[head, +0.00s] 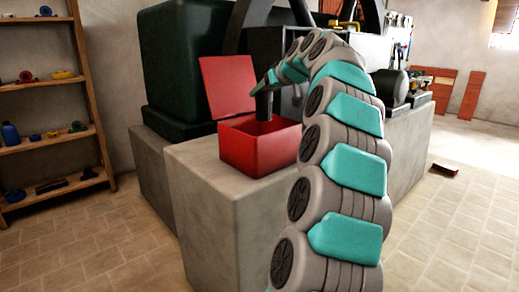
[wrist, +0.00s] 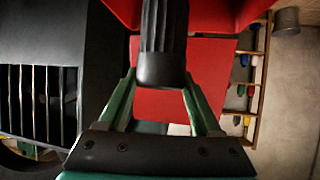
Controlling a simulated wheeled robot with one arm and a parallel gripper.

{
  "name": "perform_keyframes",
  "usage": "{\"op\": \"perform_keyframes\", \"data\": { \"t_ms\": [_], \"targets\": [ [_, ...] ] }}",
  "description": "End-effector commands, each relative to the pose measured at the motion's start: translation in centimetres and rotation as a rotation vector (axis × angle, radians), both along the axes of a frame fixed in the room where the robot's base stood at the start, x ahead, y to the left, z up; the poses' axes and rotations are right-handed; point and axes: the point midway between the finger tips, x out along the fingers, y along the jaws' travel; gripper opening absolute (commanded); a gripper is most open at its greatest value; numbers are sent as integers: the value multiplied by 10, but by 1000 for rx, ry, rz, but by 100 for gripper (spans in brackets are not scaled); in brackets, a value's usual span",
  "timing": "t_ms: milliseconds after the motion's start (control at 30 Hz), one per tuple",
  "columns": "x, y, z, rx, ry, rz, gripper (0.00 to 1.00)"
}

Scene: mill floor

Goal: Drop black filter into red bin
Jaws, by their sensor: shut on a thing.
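The red bin (head: 250,152) sits on a concrete block with its red lid (head: 228,84) standing open behind it. The black filter (head: 264,106) hangs upright over the bin's opening, and its lower end appears at or just inside the rim. In the wrist view, the ribbed black filter (wrist: 163,42) is between the green fingers of my gripper (wrist: 160,80), which is shut on it. The red bin (wrist: 205,15) shows behind it at the top there, with the flat red lid (wrist: 200,85) below. The bin's inside is mostly hidden.
A large dark green machine (head: 185,60) stands behind the bin. The concrete block (head: 225,215) ends in a front edge below the bin. Wooden shelves (head: 50,100) with small items stand at the left. The tiled floor (head: 90,250) is clear at the front left.

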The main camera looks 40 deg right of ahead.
Motion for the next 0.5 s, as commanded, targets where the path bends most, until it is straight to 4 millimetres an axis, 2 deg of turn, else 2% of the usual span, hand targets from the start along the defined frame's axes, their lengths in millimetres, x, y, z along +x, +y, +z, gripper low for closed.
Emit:
{"op": "perform_keyframes", "data": {
  "t_ms": [33, 300, 500],
  "targets": [
    [-1, 0, -9, 1, 1, 0, 5],
    [-1, -1, -38, -1, -1, -2, 5],
    [0, 0, -46, 0, -1, -1, 5]
  ]
}}
